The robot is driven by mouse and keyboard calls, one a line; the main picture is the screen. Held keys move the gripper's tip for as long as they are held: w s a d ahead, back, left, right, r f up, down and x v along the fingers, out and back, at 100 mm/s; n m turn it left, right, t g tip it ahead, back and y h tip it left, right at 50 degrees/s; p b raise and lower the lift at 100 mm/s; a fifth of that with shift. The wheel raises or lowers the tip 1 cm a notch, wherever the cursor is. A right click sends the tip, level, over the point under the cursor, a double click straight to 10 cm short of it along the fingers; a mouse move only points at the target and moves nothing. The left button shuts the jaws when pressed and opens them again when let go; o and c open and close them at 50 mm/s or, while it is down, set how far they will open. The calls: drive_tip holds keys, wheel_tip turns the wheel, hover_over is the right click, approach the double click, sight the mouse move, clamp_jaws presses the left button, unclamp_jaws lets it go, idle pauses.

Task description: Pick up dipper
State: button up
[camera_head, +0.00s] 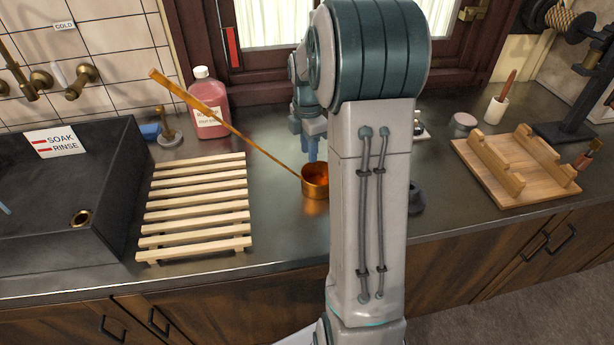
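The dipper is a copper cup (315,188) with a long orange-brown handle (236,131) that slants up and left over the slatted rack's far end. The cup is near the middle of the counter, left of my arm. I cannot tell whether it rests on the counter or hangs just above it. My gripper (309,158) points down at the cup's back rim, close to where the handle joins. Its fingers look close together, but the contact with the dipper is too small to tell. My arm hides the counter just right of the cup.
A slatted wooden rack (196,206) lies left of the cup, beside a dark sink (100,190). A pink bottle (208,105) stands behind the handle. A wooden stand (515,165) is at the right. The counter in front of the cup is clear.

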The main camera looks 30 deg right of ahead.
sight(309, 177)
drive_tip(key=f, duration=0.7)
drive_tip(key=shift+s+f+p, duration=0.1)
drive_tip(key=shift+s+p, duration=0.1)
drive_tip(key=shift+p, duration=0.1)
clamp_jaws()
